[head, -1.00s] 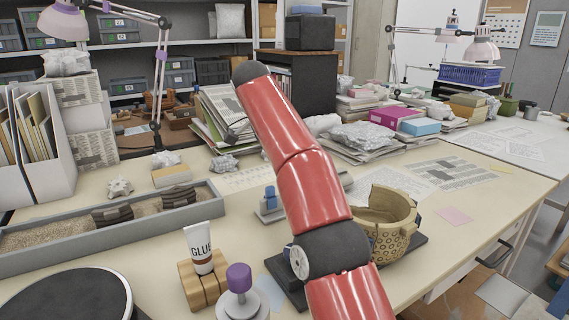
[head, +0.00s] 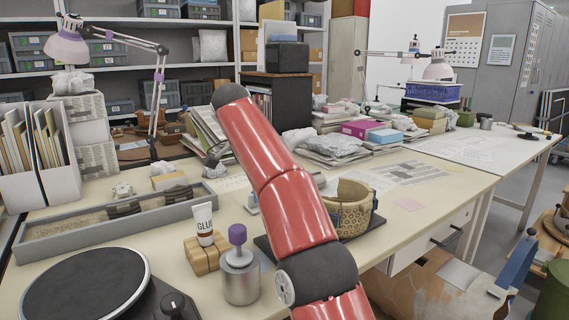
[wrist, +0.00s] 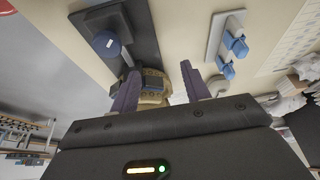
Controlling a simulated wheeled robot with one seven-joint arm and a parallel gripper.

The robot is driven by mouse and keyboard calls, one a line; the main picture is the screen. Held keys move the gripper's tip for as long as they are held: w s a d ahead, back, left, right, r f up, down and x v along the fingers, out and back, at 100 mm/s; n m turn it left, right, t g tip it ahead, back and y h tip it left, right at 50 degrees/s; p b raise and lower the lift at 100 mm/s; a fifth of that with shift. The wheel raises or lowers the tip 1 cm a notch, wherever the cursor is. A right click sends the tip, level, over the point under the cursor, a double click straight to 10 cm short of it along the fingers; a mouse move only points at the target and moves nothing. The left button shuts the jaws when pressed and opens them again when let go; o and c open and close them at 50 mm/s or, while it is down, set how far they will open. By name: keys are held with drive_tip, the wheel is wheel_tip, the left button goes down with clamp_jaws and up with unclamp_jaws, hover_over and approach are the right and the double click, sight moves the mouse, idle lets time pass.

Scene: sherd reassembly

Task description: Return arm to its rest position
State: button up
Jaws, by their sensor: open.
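My gripper (wrist: 158,90) shows in the wrist view with its two purple fingers apart and nothing between them. In the head view my red arm crosses the middle of the picture and my gripper is not visible there. The tan patterned pot (head: 351,207) stands on a dark base on the table, partly hidden behind my arm. In the wrist view the pot (wrist: 153,88) appears beyond the fingers, partly hidden by them. Dark sherds (head: 124,209) lie in the grey sand tray (head: 60,248) at the left.
A glue tube (head: 202,220) stands in a wooden block, next to a metal canister with a purple knob (head: 240,270). A dark turntable (head: 85,288) is at the front left. Paper piles (head: 330,150) and a lamp (head: 68,48) are at the back. The table's right front is mostly clear.

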drive_tip(key=s+d+r+n+t+y, duration=0.1)
drive_tip(key=s+d+n+y, duration=0.1)
drive_tip(key=s+d+n, duration=0.85)
drive_tip(key=s+d+f+t, duration=0.1)
drive_tip(key=s+d+f, duration=0.3)
drive_tip(key=s+f, duration=0.4)
drive_tip(key=s+d+f+t+y, duration=0.1)
drive_tip(key=s+d+f, duration=0.4)
drive_tip(key=s, duration=1)
wheel_tip(320, 180, down, 3)
drive_tip(key=shift+f, duration=0.1)
drive_tip(key=shift+w, duration=0.1)
